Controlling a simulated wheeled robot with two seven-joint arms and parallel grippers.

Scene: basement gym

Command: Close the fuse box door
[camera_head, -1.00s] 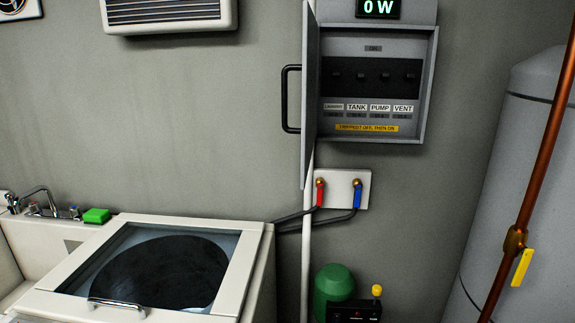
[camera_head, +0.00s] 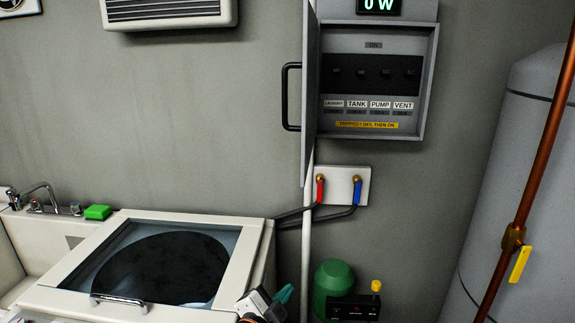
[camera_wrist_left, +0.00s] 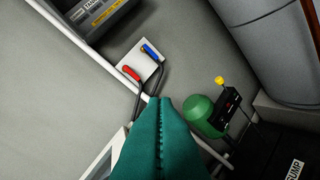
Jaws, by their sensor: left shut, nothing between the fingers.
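The grey fuse box (camera_head: 428,95) hangs on the wall in the head view. Its door (camera_head: 311,95) stands wide open, swung out on the left side and seen nearly edge-on. A black handle (camera_head: 287,97) sits on the door's left face. Inside are a row of dark breakers (camera_head: 374,75) and white labels. My left gripper (camera_head: 284,294) shows at the bottom of the head view, well below the door. In the left wrist view its green fingers (camera_wrist_left: 160,108) are together and empty. Part of the fuse box (camera_wrist_left: 97,14) shows at that view's top. My right gripper is out of view.
A white washer (camera_head: 255,245) with a dark lid window stands below left. A valve plate (camera_head: 336,188) with red and blue taps is under the box. A green tank (camera_head: 332,280) stands below it. A copper pipe (camera_head: 545,150) and grey cylinder (camera_head: 500,180) are at the right.

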